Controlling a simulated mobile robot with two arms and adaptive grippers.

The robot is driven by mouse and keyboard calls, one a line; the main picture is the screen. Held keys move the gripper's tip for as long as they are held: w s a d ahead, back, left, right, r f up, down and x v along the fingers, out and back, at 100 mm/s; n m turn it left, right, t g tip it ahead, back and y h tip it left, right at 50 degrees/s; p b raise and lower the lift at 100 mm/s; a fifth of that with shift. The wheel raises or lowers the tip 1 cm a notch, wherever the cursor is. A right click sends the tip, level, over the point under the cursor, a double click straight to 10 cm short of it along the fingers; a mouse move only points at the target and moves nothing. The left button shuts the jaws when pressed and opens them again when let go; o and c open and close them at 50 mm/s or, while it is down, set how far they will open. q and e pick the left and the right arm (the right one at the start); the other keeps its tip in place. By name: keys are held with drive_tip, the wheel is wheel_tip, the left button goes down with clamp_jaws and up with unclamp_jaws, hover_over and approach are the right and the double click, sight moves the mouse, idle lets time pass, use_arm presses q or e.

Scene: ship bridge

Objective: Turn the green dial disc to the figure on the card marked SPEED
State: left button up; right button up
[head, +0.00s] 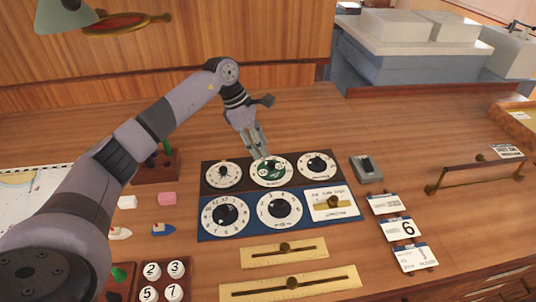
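The green dial disc (283,164) sits in a white-ringed dial, top row middle, on the dial board's dark upper panel (209,165). My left gripper (263,153) points down over the disc, with its fingertips at or just above it and hiding part of it. I cannot tell if it touches the disc or how far its fingers are apart. Several cards stand to the right: an upper card (380,203), a middle card (394,231) with a large 6, and a lower card (409,259). Their small print is unreadable, so I cannot tell which says SPEED. My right gripper is out of view.
A blue lower panel (250,232) with two dials and a slider adjoins the dark panel. A grey box (366,168) stands to its right, brass slider plates (285,252) in front. A brass rail (470,172) stands far right. Open wood lies behind the panel.

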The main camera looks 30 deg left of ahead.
sight(271, 163)
use_arm(q)
drive_tip(key=p+x, duration=0.1)
drive_tip(key=x, duration=0.5)
drive_tip(key=shift+c, duration=0.2)
clamp_jaws()
